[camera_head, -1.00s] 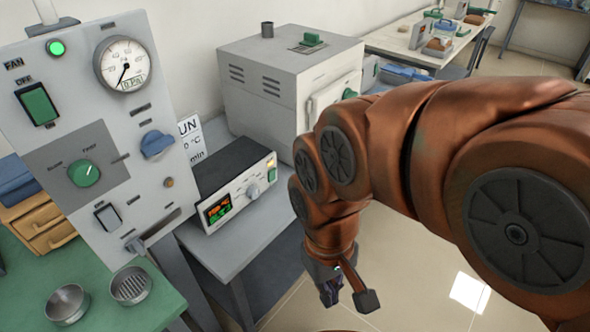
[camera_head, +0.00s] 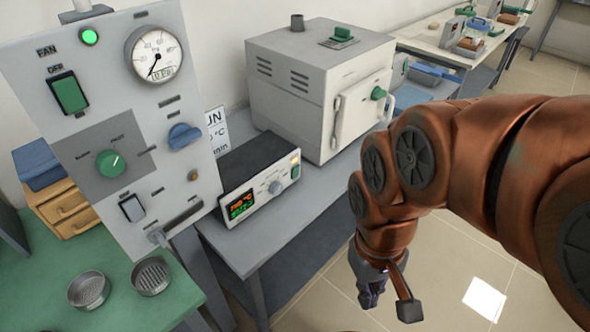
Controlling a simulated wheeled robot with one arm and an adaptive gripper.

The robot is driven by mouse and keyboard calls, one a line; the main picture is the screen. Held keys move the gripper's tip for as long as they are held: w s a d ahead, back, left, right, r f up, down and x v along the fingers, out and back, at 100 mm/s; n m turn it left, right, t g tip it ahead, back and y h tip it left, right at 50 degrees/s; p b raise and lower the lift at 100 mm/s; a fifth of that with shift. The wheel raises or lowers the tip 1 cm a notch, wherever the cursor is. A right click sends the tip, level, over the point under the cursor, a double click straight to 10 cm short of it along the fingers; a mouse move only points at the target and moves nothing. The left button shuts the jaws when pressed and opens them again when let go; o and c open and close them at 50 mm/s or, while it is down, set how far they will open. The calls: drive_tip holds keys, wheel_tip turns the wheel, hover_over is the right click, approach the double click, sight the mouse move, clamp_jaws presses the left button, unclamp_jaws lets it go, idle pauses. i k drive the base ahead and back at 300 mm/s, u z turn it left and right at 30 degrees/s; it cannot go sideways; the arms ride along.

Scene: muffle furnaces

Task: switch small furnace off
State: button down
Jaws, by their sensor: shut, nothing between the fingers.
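The small furnace (camera_head: 315,85) is a pale grey box with side vents, a door handle, a green knob on its front and a green part on top. It stands on the grey bench at the back centre. My gripper (camera_head: 372,299) is shut and empty, pointing down beside the bench, over the floor and clear of both units.
A tall grey panel (camera_head: 190,95) with a gauge, switches and knobs stands at left. Two metal sieves (camera_head: 88,290) sit on the green table (camera_head: 45,258). A wooden drawer box (camera_head: 70,208) is behind. Tiled floor (camera_head: 455,250) is open at right.

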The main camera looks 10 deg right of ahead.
sight(294, 170)
drive_tip(key=u, duration=0.6)
drive_tip(key=k, duration=1.35)
drive_tip(key=u, duration=1.2)
drive_tip(key=i, duration=1.05)
drive_tip(key=z, duration=0.6)
drive_tip(key=i, duration=0.6)
drive_tip(key=z, duration=0.7)
